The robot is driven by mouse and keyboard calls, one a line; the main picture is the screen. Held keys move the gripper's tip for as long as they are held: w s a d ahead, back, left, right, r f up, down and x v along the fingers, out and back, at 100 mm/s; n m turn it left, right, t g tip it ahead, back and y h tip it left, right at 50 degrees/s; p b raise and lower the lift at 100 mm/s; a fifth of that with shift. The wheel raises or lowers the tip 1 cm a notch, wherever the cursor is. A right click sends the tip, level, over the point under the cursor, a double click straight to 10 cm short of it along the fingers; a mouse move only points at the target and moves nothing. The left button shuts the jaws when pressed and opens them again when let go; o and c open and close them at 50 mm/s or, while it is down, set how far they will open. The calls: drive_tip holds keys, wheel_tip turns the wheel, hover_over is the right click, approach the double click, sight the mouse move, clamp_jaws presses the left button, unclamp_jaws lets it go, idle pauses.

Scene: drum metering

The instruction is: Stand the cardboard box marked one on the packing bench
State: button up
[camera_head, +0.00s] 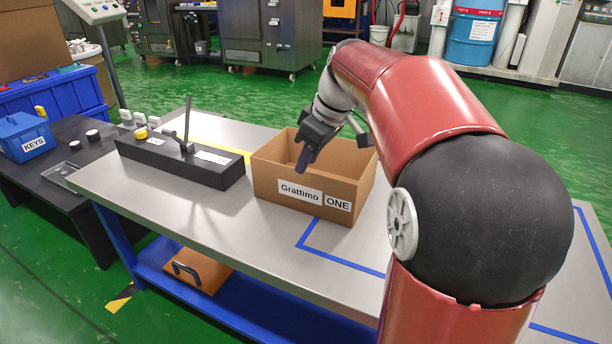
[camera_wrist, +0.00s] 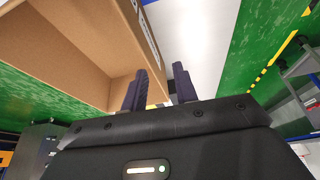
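The open cardboard box (camera_head: 272,187) has labels reading "Grattimo" and "ONE" on its front wall. It stands upright on the steel-topped bench (camera_head: 225,235), beside a blue taped outline. My gripper (camera_head: 303,158) is over the box's front wall, fingers pointing down near the rim. In the wrist view the box (camera_wrist: 75,45) fills the upper left. There, my gripper (camera_wrist: 160,88) has its fingers apart, one on the box's inner side and one outside the labelled wall. A gap shows beside the wall, so it looks open. Contact with the wall is unclear.
A black block with an upright rod (camera_head: 180,160) stands left of the box. A low dark table (camera_head: 75,175) with a blue KEYS box (camera_head: 25,137) is at the left. The bench is clear in front of the box. An orange-brown case (camera_head: 197,270) lies on the lower shelf.

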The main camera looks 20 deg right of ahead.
drive_tip(key=shift+w+d+f+n, duration=0.15)
drive_tip(key=shift+w+d+n, duration=0.05)
drive_tip(key=shift+w, duration=0.25)
drive_tip(key=shift+w+d+f+n, duration=0.1)
drive_tip(key=shift+w+d+n, duration=0.1)
drive_tip(key=shift+w, duration=0.2)
drive_tip(key=x, duration=0.3)
drive_tip(key=b+x, duration=0.1)
drive_tip(key=x, duration=0.3)
drive_tip(key=shift+a+f, duration=0.2)
drive_tip(key=shift+a, duration=0.05)
clamp_jaws()
